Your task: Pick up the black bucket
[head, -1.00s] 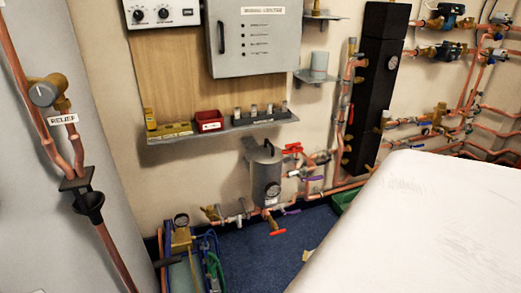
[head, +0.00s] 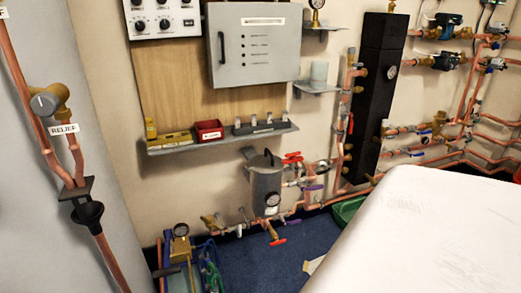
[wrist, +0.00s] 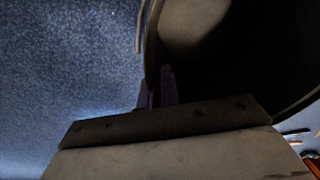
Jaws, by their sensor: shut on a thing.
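The black bucket (wrist: 240,50) fills the upper right of the wrist view, its dark curved wall and rim close to the camera. My gripper (wrist: 157,88) is shut on the bucket at its left edge, with its dark fingers upright against the rim. Most of the bucket lies outside the wrist view, and its inside is in deep shadow. Neither the bucket nor my gripper can be made out in the head view.
Blue speckled floor (wrist: 70,60) shows left of the bucket. In the head view, a grey tank (head: 265,185) with copper pipes stands at the wall below a shelf (head: 215,140). A green tray (head: 347,210) lies on the floor.

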